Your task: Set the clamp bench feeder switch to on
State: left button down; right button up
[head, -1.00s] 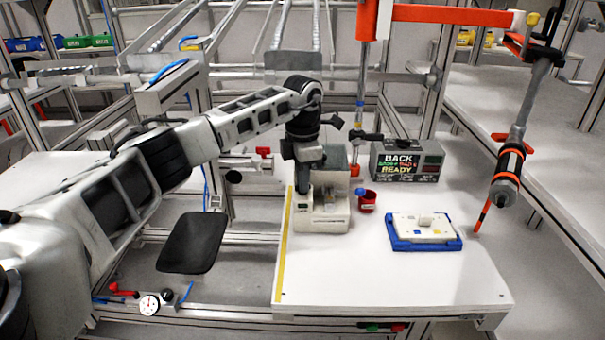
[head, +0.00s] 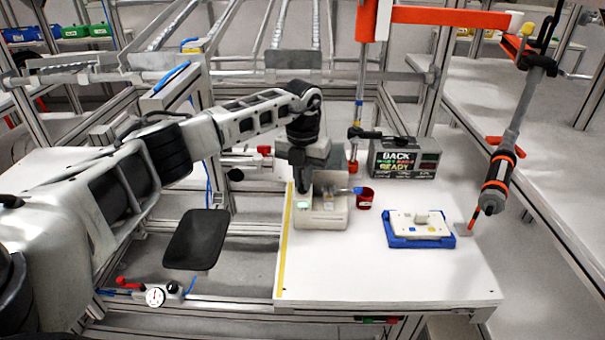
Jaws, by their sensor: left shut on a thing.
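The clamp bench feeder (head: 334,215) is a small beige machine on the left part of the white bench, with a small pale green patch on its front left. My left gripper (head: 302,187) points down at the feeder's back left part. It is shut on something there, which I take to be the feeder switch. The fingertips and the switch itself are hidden or too small to make out, so the switch position cannot be read. My right gripper is not in view.
A red cup (head: 365,198) stands right of the feeder, with a blue-tipped thing beside it. Behind is a grey display box (head: 404,158) reading "BACK" and "READY". A blue tray (head: 418,241) holds a white plate. An orange-black driver (head: 496,182) hangs at right. The bench front is clear.

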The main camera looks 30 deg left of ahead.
aim_at(302, 184)
pick_arm(q)
jog(key=shift+w+r+n, duration=0.1)
jog(key=shift+n, duration=1.5)
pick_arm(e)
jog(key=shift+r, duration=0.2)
pick_arm(q)
jog(key=shift+n+p, duration=0.3)
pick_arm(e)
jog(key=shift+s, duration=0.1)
pick_arm(q)
jog(key=c, duration=1.8)
grip_release()
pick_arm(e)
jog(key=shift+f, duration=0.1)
pick_arm(q)
jog(key=shift+r, duration=0.45)
jog(key=shift+r+b, duration=1.15)
jog(key=shift+r, duration=6.35)
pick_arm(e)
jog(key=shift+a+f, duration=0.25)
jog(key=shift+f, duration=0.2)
